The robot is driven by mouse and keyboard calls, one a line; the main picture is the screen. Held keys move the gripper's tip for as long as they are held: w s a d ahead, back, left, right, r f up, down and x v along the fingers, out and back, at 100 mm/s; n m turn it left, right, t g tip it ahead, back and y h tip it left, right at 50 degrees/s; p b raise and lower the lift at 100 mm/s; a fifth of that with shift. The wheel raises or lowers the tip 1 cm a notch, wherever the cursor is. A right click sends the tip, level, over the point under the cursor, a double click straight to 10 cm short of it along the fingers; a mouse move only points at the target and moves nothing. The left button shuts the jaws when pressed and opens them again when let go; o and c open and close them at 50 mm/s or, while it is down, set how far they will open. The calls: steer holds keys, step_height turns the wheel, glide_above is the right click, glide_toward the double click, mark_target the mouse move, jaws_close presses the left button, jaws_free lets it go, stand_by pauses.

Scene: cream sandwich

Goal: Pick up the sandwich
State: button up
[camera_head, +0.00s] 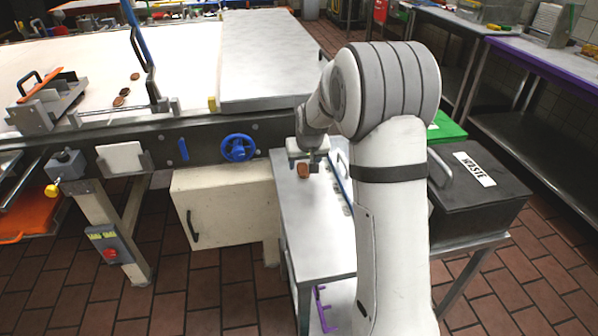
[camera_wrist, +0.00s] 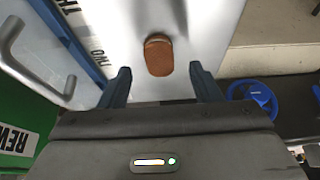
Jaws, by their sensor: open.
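The sandwich (camera_wrist: 159,57) is a brown, rounded oblong with a paler edge, lying on a white-grey metal side table. It shows in the wrist view just beyond and between the two blue fingers of my gripper (camera_wrist: 162,88). The fingers are apart with nothing between them that I can see touching. In the head view, the sandwich (camera_head: 303,171) is a small brown shape on the table (camera_head: 315,235), right below my gripper (camera_head: 308,160). I cannot tell the exact height gap between the fingers and the sandwich.
A dark bin labelled waste (camera_head: 475,195) and a green lid (camera_head: 446,127) stand right of the table. A conveyor with a blue handwheel (camera_head: 238,148) lies to the left, with several brown pieces (camera_head: 119,101) on its belt. The table's front is clear.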

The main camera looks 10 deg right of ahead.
mark_target(303, 170)
steer(key=x, duration=0.2)
steer(key=shift+w+f, duration=0.15)
steer(key=shift+f, duration=0.2)
steer(key=shift+c, duration=0.6)
steer(key=c, duration=0.9)
steer(key=shift+r, duration=0.1)
steer(key=shift+c, duration=0.2)
